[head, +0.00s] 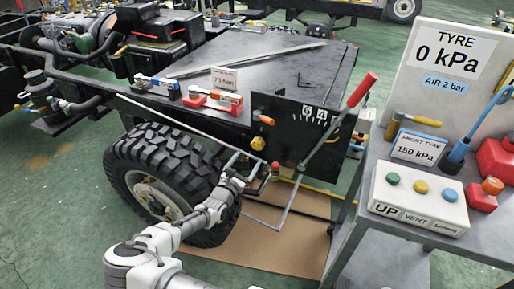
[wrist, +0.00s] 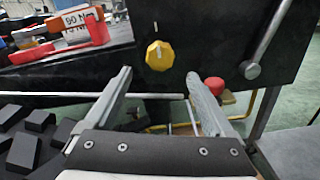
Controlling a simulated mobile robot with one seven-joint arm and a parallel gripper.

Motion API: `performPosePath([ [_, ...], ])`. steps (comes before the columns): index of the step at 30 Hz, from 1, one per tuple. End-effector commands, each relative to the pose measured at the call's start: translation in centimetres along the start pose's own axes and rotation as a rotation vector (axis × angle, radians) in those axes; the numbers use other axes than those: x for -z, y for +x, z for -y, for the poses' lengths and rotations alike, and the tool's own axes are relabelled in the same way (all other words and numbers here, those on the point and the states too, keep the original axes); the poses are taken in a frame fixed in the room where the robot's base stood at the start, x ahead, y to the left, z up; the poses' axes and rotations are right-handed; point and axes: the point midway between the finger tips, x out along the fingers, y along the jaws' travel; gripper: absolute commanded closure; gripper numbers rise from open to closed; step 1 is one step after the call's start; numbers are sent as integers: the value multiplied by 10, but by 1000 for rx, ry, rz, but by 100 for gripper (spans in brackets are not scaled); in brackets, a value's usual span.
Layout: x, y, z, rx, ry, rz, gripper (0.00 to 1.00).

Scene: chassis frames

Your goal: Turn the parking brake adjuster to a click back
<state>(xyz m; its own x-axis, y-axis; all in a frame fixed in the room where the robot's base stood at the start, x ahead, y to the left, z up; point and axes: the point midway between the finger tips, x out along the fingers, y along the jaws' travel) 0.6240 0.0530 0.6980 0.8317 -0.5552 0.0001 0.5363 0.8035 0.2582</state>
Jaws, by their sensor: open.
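A yellow faceted knob (head: 257,143), apparently the parking brake adjuster, sits on the black upright panel (head: 290,128). In the wrist view the knob (wrist: 160,56) lies just beyond and between my fingertips, with a light mark line above it. My gripper (wrist: 158,76) is open and empty, its two grey fingers pointing at the panel below the knob. In the head view my gripper (head: 252,168) is small, near the panel's lower left. A lever with a red grip (head: 362,90) stands at the panel's right, by a marked scale (head: 314,114).
A red knob (wrist: 213,86) is close beside my right finger. The large tyre (head: 165,180) is left of my arm. A grey trolley (head: 375,205) with a button box (head: 418,200) stands right. Red-handled tools (wrist: 85,35) lie on the deck.

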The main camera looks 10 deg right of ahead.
Motion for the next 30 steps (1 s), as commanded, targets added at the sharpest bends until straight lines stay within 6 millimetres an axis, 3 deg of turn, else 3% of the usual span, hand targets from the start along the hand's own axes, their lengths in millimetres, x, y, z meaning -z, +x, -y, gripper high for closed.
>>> performPosePath([
  [6, 2, 48, 1, 2, 2, 2, 12],
  [12, 2, 77, 1, 2, 2, 0, 12],
  [25, 0, 88, 0, 0, 2, 0, 12],
  [26, 0, 88, 0, 0, 2, 0, 14],
  [30, 0, 88, 0, 1, 2, 0, 39],
])
